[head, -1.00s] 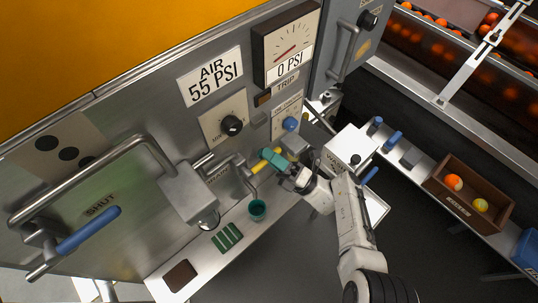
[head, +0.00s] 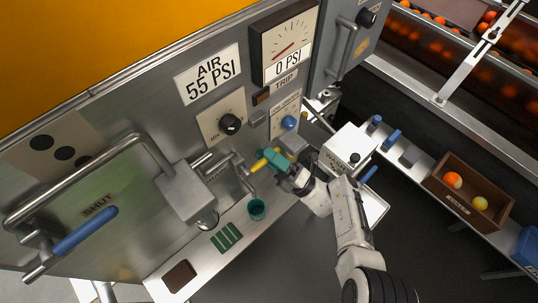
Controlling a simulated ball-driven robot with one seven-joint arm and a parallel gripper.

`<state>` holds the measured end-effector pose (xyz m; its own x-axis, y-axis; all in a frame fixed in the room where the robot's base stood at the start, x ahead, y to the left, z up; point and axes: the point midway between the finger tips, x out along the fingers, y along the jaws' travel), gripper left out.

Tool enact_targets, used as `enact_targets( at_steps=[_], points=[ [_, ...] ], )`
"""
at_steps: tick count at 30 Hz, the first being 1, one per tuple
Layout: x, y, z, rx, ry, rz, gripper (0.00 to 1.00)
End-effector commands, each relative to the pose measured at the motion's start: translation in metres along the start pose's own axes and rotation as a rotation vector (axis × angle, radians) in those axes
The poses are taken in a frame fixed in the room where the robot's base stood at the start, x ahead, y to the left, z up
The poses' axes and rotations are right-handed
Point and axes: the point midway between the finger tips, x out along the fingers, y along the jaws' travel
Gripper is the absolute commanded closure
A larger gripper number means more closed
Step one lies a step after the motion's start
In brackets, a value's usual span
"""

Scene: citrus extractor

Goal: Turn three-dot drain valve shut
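A plate with three black dots (head: 64,147) is on the steel panel at the left in the head view. Below it, a blue valve lever (head: 84,231) slants upward to the right, beside a label reading SHUT (head: 98,206). A bent steel pipe (head: 75,173) runs above the lever to a grey block. My gripper (head: 284,165) is far to the right of this lever, at a teal piece with a yellow bar (head: 259,164) in front of the panel. The fingers are small and partly hidden, so I cannot tell whether they grip the teal piece.
A white box (head: 348,149) is right of my gripper. A wooden crate (head: 465,190) with fruit stands farther right. Dark floor is clear below.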

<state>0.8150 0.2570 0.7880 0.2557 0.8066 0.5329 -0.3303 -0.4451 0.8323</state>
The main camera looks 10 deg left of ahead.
Motion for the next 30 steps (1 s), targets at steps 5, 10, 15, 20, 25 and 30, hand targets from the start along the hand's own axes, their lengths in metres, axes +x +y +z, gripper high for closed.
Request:
enact_targets(
  at_steps=[5, 10, 15, 20, 25, 30],
  points=[
    [0.001, 0.0, 0.0, -0.001, 0.002, 0.001, 0.55],
    [-0.009, -0.001, 0.0, -0.001, 0.0, 0.0, 0.55],
    [-0.04, -0.002, 0.0, -0.002, -0.002, -0.001, 0.55],
    [-0.071, -0.002, 0.001, -0.002, -0.002, -0.001, 0.55],
    [-0.096, -0.002, 0.001, -0.001, -0.001, 0.0, 0.55],
    [-0.107, -0.001, 0.0, 0.0, 0.0, 0.0, 0.55]
  ],
)
